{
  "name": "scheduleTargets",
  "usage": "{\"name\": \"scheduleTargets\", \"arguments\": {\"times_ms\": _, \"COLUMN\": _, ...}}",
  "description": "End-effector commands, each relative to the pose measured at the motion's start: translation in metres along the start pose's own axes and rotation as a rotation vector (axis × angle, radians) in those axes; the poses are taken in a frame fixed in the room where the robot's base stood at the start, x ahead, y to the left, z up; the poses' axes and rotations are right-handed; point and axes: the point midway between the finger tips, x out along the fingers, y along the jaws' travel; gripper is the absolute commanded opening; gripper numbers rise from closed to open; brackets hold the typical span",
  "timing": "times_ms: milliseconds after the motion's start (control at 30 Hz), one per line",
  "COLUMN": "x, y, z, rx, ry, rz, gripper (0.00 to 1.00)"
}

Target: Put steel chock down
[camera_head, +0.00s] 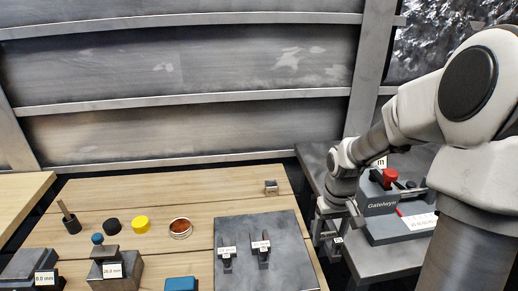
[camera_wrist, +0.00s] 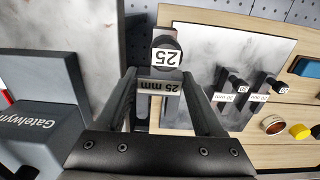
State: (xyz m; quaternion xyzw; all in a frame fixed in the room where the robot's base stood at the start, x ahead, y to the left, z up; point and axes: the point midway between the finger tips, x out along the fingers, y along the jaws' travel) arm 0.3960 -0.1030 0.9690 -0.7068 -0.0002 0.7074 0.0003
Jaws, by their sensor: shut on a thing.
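My gripper (camera_wrist: 160,85) is shut on a dark steel chock (camera_wrist: 164,60), which lies between the two fingers in the wrist view. The chock has a round end marked 25 and a tag reading 25 mm. In the head view my gripper (camera_head: 328,228) hangs near the right edge of the wooden table, beside the grey plate; the chock is mostly hidden there. Two similar dark pieces with white tags stand on the plate (camera_head: 245,228). I cannot tell whether the held chock touches anything below.
A grey Gatelwyn device (camera_head: 380,207) with a red knob stands on the grey side table to the right. A small metal cube (camera_head: 271,187), a yellow disc (camera_head: 140,224), a round tin (camera_head: 180,228) and tagged blocks (camera_head: 115,270) stand on the wooden table. Its back middle is clear.

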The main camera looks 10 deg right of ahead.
Motion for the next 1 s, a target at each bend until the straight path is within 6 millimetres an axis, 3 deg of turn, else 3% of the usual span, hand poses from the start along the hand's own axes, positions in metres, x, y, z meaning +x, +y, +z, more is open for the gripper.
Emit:
{"name": "scheduleTargets", "arguments": {"times_ms": 167, "x": -0.003, "y": -0.017, "z": -0.019, "rx": -0.005, "ry": 0.005, "rz": -0.003, "gripper": 0.0}}
{"name": "scheduleTargets", "arguments": {"times_ms": 400, "x": -0.006, "y": -0.058, "z": -0.055, "rx": -0.007, "ry": 0.005, "rz": -0.004, "gripper": 0.0}}
{"name": "scheduleTargets", "arguments": {"times_ms": 633, "x": -0.006, "y": -0.091, "z": -0.077, "rx": -0.004, "ry": 0.003, "rz": -0.001, "gripper": 0.0}}
{"name": "scheduleTargets", "arguments": {"times_ms": 1000, "x": -0.006, "y": -0.104, "z": -0.084, "rx": -0.001, "ry": 0.003, "rz": 0.002, "gripper": 0.0}}
